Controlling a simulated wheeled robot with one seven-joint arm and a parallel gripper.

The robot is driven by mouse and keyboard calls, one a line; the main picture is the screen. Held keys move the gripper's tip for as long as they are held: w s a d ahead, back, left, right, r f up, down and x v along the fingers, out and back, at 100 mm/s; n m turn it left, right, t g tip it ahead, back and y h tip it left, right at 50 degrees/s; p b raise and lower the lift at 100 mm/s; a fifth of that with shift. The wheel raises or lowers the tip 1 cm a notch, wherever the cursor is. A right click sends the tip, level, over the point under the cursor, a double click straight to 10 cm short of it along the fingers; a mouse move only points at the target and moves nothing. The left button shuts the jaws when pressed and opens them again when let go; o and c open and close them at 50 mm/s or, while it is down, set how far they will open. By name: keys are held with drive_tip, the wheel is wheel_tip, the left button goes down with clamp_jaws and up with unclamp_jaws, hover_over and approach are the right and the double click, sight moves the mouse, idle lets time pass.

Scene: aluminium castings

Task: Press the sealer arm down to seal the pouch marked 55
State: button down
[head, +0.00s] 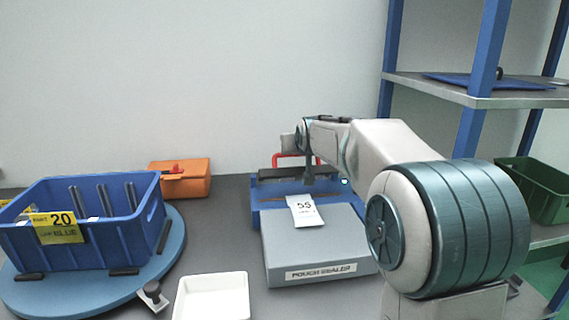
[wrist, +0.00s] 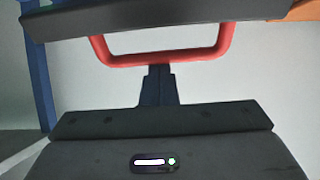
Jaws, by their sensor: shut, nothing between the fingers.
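The pouch sealer (head: 318,250) stands on the grey table, a grey box with a blue back part and a "POUCH SEALER" label. A white pouch marked 55 (head: 306,211) lies at the blue part, its near end over the grey top. The dark sealer arm (head: 268,173) runs across the back, with a red handle (head: 278,158). In the wrist view the red handle (wrist: 160,58) hangs from the dark bar (wrist: 150,20). My gripper (head: 308,182) is shut and empty, above the pouch's far end. Its fingertips (wrist: 158,70) line up with the handle; contact cannot be told.
A blue crate (head: 100,243) labelled 20 BLUE stands on a round blue turntable (head: 60,297) at left. An orange case (head: 185,184) is behind. A white tray (head: 211,299) lies in front. A blue-post shelf (head: 470,130) with a green bin (head: 535,195) stands right.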

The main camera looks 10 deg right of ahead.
sight(301, 170)
drive_tip(key=shift+s+d+f+t+b, duration=0.2)
drive_tip(key=shift+s+f+t+b, duration=0.75)
drive_tip(key=shift+b, duration=1.65)
drive_tip(key=shift+s+f+b, duration=0.25)
drive_tip(key=shift+s+b, duration=0.2)
drive_tip(key=shift+b, duration=0.6)
drive_tip(key=s+f+b, duration=0.2)
drive_tip(key=b, duration=0.1)
drive_tip(key=shift+s+f+b, duration=0.1)
drive_tip(key=shift+b, duration=0.25)
drive_tip(key=shift+s+f+b, duration=0.4)
drive_tip(key=shift+f+b, duration=0.35)
drive_tip(key=shift+f, duration=0.15)
wheel_tip(301, 170, up, 6)
drive_tip(key=f+p, duration=0.1)
drive_tip(key=p, duration=0.2)
drive_tip(key=shift+t, duration=0.25)
drive_tip(key=s, duration=0.9)
drive_tip(key=shift+d+f, duration=0.3)
drive_tip(key=shift+f, duration=0.05)
